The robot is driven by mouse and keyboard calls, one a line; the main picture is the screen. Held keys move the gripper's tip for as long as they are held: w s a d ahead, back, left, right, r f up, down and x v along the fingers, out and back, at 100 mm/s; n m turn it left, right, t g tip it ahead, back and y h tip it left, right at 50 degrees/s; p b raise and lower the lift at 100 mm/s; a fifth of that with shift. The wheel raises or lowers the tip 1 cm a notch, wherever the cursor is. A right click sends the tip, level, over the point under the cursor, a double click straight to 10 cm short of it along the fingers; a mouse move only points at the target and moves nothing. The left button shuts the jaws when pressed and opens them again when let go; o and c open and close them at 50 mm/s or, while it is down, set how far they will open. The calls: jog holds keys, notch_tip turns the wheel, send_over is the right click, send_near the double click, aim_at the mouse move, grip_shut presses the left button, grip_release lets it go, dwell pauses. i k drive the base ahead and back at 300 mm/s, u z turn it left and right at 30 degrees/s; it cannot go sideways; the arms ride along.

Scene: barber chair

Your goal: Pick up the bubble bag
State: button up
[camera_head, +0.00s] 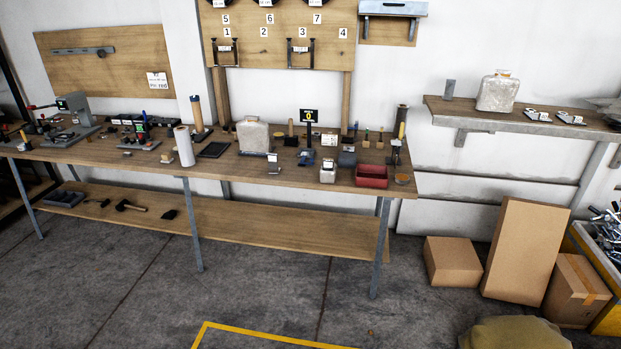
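Two pale, greyish-white, bag-like things are in view, and I cannot tell for sure which is the bubble bag. One pale bag-like thing (253,137) stands upright on the wooden workbench (222,168), near its middle. The other pale bag-like thing (497,93) stands upright on the wall shelf (455,110) at the right. The surface texture of both is too small to make out. My gripper is not in view.
A white roll (184,146) and a dark tray (213,150) are left of the bench bag. A red bin (371,176) sits near the bench's right end. Cardboard boxes (522,250) stand on the floor at right.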

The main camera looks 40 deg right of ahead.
aim_at(325, 177)
jog(key=i, duration=0.95)
jog(key=u, duration=0.15)
jog(key=k, duration=0.9)
jog(key=z, duration=0.15)
jog(key=i, duration=0.8)
